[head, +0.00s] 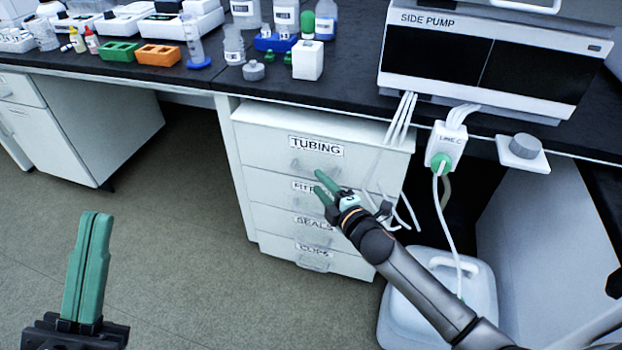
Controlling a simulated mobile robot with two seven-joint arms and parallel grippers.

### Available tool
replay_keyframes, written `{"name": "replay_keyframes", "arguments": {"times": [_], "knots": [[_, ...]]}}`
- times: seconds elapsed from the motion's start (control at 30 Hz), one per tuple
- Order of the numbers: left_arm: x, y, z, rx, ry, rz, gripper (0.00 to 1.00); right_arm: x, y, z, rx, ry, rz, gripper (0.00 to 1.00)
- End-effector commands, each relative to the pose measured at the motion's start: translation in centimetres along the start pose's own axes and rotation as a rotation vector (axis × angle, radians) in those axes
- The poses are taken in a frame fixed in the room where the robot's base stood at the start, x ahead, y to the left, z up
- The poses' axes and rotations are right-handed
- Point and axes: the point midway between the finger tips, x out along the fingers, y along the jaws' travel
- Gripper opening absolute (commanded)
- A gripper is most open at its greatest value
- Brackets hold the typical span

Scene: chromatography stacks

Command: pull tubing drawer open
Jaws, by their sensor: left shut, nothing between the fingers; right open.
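The tubing drawer (262,146) is the top drawer of a white cabinet under the bench, with a "TUBING" label and a clear handle (309,168) below it. Its front looks flush with the drawers below. My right gripper (318,184) is open and empty, in front of the cabinet. Its green fingers point left, just below and right of the tubing handle, and partly cover the second drawer's label. I cannot tell whether a finger touches the handle. My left gripper (97,216) is shut and empty, at the lower left over the floor, away from the cabinet.
Drawers labelled "SEALS" (313,224) and "CLIPS" (314,250) sit lower in the cabinet. White tubes (402,120) hang from the side pump (480,65) beside the drawer's right end. A white container (470,275) stands on the floor at right. Floor left of the cabinet is clear.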

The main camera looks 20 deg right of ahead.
Motion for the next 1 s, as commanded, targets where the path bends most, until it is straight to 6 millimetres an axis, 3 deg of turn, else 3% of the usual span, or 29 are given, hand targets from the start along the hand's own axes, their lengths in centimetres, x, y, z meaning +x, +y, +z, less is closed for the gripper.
{"name": "replay_keyframes", "arguments": {"times": [0.1, 0.3, 0.73, 1.0], "knots": [[-0.8, 0.4, 0.8, -0.006, -0.004, 0.003, 0.0, 2.1, -0.2, 0.0, 0.0, 0.0, 0.003, 0.43], [-1.3, 0.8, 1.5, -0.001, -0.009, 0.007, 0.0, 4.4, -0.1, 0.0, 0.001, 0.0, 0.002, 0.43], [-1.4, 0.9, 1.6, 0.003, -0.012, 0.01, 0.0, 5.2, 0.0, -0.1, 0.002, 0.001, 0.0, 0.43], [-1.4, 1.0, 1.6, 0.002, -0.012, 0.01, 0.0, 5.2, 0.0, -0.1, 0.002, 0.0, 0.0, 0.15]]}}
